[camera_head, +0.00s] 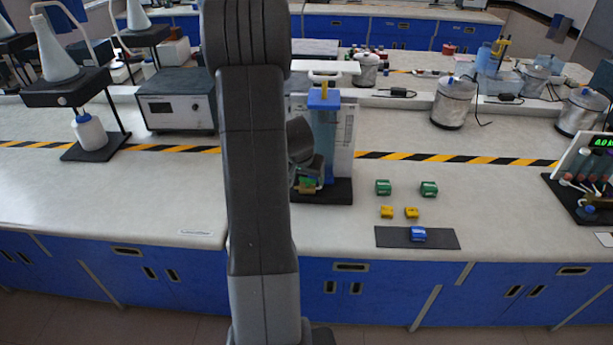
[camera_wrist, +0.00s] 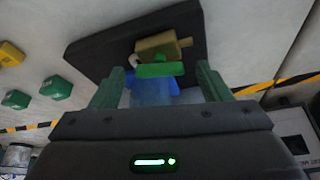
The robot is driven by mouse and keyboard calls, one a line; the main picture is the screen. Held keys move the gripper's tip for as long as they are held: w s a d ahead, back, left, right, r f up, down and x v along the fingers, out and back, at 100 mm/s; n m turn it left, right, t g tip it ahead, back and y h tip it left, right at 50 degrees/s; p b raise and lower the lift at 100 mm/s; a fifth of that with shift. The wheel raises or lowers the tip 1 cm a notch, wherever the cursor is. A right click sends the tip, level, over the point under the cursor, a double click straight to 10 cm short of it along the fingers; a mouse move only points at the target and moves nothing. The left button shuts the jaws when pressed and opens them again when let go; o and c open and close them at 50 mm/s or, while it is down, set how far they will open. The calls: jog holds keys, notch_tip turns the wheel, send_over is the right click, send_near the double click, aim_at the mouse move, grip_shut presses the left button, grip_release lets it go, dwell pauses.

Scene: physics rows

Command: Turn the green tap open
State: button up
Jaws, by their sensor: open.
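The green tap (camera_wrist: 160,70) shows in the wrist view as a flat green handle in front of a brass-coloured body (camera_wrist: 157,46). In the head view the tap (camera_head: 307,183) is low on the blue-topped apparatus (camera_head: 324,100), partly hidden by my arm. The apparatus stands on a black base (camera_head: 338,191). My gripper (camera_wrist: 161,68) is open, with its two green fingers on either side of the handle and a gap at each side. A blue part (camera_wrist: 152,92) shows between the fingers below the handle. Contact cannot be told.
Green blocks (camera_head: 383,187) and yellow blocks (camera_head: 387,211) sit right of the apparatus. A blue block (camera_head: 418,234) lies on a dark mat (camera_head: 447,239). A grey box (camera_head: 177,103) stands left of my arm. The front bench between box and edge is clear.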

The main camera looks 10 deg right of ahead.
jog(key=shift+c, duration=0.2)
jog(key=c, duration=0.9)
jog(key=n+p, duration=0.1)
jog(key=p, duration=0.1)
jog(key=n+p, duration=0.1)
jog(key=p, duration=0.1)
jog(key=shift+d+r+y, duration=0.1)
jog(key=shift+r+y, duration=0.15)
jog(key=shift+y, duration=0.15)
jog(key=shift+c, duration=0.2)
jog(key=shift+f+n+p, duration=0.15)
jog(key=shift+n+p, duration=0.25)
jog(key=shift+p, duration=0.3)
jog(key=shift+f, duration=0.1)
jog(key=o, duration=1)
